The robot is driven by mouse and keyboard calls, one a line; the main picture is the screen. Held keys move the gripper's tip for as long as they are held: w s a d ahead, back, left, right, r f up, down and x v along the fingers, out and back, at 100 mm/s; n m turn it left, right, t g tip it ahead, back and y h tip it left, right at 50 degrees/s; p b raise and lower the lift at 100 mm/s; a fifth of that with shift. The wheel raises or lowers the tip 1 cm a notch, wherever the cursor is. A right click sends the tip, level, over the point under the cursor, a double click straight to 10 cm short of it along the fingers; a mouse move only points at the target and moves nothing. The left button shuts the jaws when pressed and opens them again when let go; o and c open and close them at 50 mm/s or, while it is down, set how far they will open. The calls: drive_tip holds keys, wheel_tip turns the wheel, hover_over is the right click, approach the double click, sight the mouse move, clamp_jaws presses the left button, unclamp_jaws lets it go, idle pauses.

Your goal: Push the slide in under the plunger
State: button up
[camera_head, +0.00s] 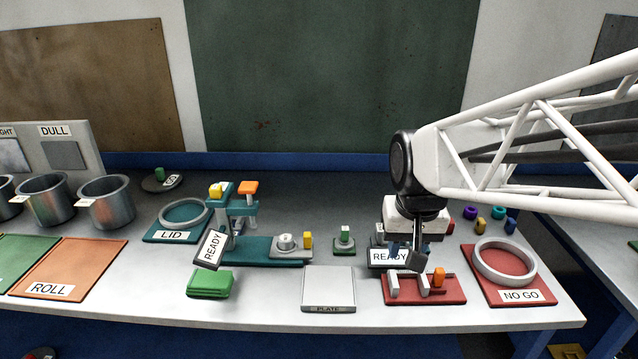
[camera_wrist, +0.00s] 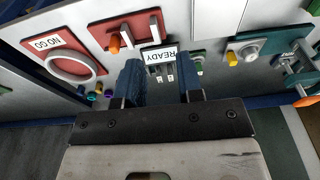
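The teal press (camera_head: 236,225) stands left of centre on the bench, its plunger arm topped by an orange handle (camera_head: 248,187). The slide (camera_head: 290,254), carrying a round grey piece (camera_head: 287,242) and a yellow knob (camera_head: 308,240), sticks out to the right of the plunger. The slide with its yellow knob (camera_wrist: 233,58) also shows at the right of the wrist view.
A READY sign (camera_head: 388,257) and a red fixture (camera_head: 450,292) lie by my gripper. A small green-knobbed block (camera_head: 344,240) stands between gripper and slide, with a grey plate (camera_head: 328,287) in front. Another READY sign (camera_head: 211,247) and green pads (camera_head: 210,283) sit at the press's left.

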drive_tip(key=w+a+f+g, duration=0.1)
drive_tip(key=w+a+f, duration=0.1)
drive_tip(key=w+a, duration=0.35)
drive_tip(key=w+a+f, duration=0.2)
drive_tip(key=w, duration=0.6)
hover_over(307, 233)
drive_tip(key=shift+g, duration=0.4)
drive_tip(key=f, duration=0.7)
drive_tip(key=shift+s+d+f, duration=0.15)
drive_tip(key=shift+s+d, duration=0.2)
drive_tip(key=shift+d, duration=0.05)
drive_tip(key=shift+w+a+f, duration=0.3)
drive_tip(key=shift+a, duration=0.05)
drive_tip(key=shift+f, duration=0.2)
drive_tip(key=shift+f, duration=3.7)
drive_tip(key=shift+c, duration=0.5)
clamp_jaws()
